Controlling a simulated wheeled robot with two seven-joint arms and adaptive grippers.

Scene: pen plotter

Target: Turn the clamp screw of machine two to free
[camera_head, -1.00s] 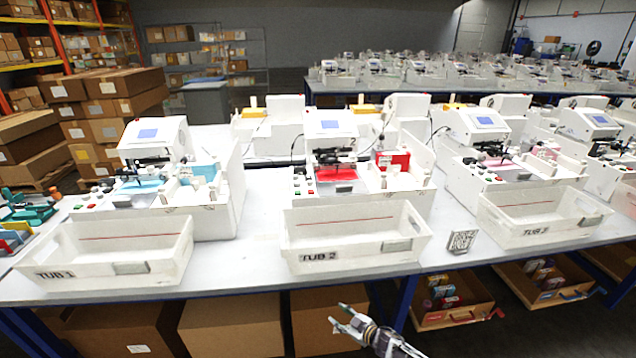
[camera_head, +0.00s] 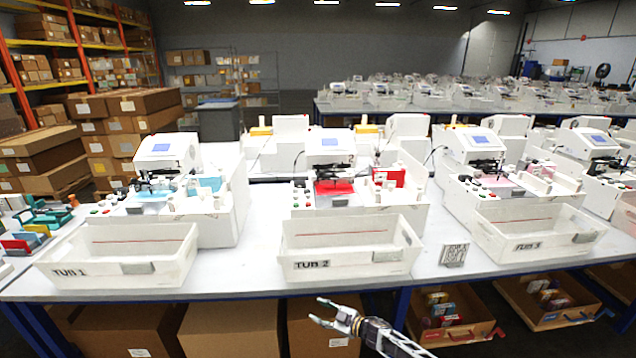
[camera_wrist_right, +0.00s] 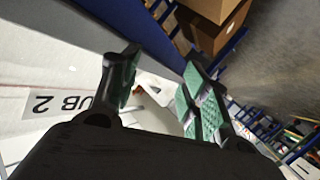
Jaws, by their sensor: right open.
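The clamp screw is too small to make out for certain. My right gripper (camera_head: 318,311) is open and empty, in front of the table edge and below TUB 2. In the right wrist view its open green-padded fingers (camera_wrist_right: 160,92) show with the TUB 2 label at the left. My left gripper is not in view.
TUB 1 (camera_head: 75,272) and TUB 3 (camera_head: 535,246) stand in front of the neighbouring machines. A small patterned plate (camera_head: 453,254) stands right of TUB 2. Cardboard boxes (camera_head: 232,330) are under the table. Bare tabletop (camera_head: 237,262) lies between TUB 1 and TUB 2.

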